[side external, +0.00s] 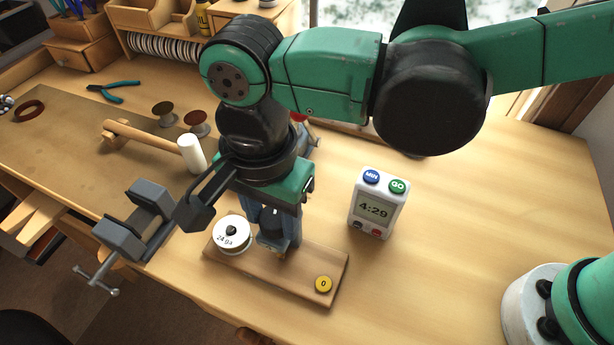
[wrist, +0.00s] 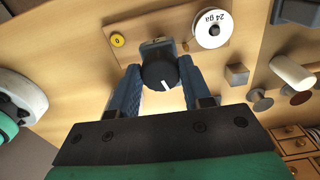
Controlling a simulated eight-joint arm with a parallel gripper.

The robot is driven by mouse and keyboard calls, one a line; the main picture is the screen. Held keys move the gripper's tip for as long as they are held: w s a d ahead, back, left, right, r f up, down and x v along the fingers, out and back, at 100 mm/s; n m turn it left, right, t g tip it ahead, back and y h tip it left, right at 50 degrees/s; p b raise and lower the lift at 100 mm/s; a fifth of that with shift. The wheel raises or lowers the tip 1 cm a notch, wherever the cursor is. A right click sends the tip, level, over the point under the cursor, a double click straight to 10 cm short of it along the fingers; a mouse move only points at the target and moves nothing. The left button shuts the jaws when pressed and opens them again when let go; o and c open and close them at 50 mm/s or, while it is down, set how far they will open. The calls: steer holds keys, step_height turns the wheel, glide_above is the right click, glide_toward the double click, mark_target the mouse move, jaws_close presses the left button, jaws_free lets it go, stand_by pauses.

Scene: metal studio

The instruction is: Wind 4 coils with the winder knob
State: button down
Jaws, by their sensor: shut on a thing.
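The winder stands on a wooden base board (side external: 300,277) on the bench. Its dark round knob (wrist: 158,74), with a white pointer line, sits between my gripper's blue fingers (wrist: 160,88) in the wrist view. My gripper is shut on the knob. A white wire spool marked "24 ga" (side external: 231,236) sits on the left of the board. A yellow disc reading 0 (side external: 323,284) is at the right end of the board; it also shows in the wrist view (wrist: 117,39).
A white timer (side external: 378,203) reading 4:29 stands right of the winder. A grey vise (side external: 135,220) is at the front left edge. A mallet (side external: 150,140), pliers (side external: 115,93) and two small spools (side external: 165,112) lie behind.

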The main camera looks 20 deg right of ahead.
mark_target(273, 218)
steer(key=shift+c, duration=1.9)
jaws_free()
steer(key=shift+r, duration=0.1)
steer(key=shift+r, duration=2.75)
steer(key=w+d+f+n+t, duration=0.1)
steer(key=d+n+t, duration=0.2)
steer(key=d, duration=1.1)
steer(key=w+d+f+n+t, duration=0.1)
steer(key=d+n+t, duration=0.3)
steer(key=d, duration=1)
steer(key=w+n, duration=0.1)
steer(key=n, duration=0.1)
steer(key=shift+w+d+n, duration=0.15)
steer(key=shift+d+n, duration=0.15)
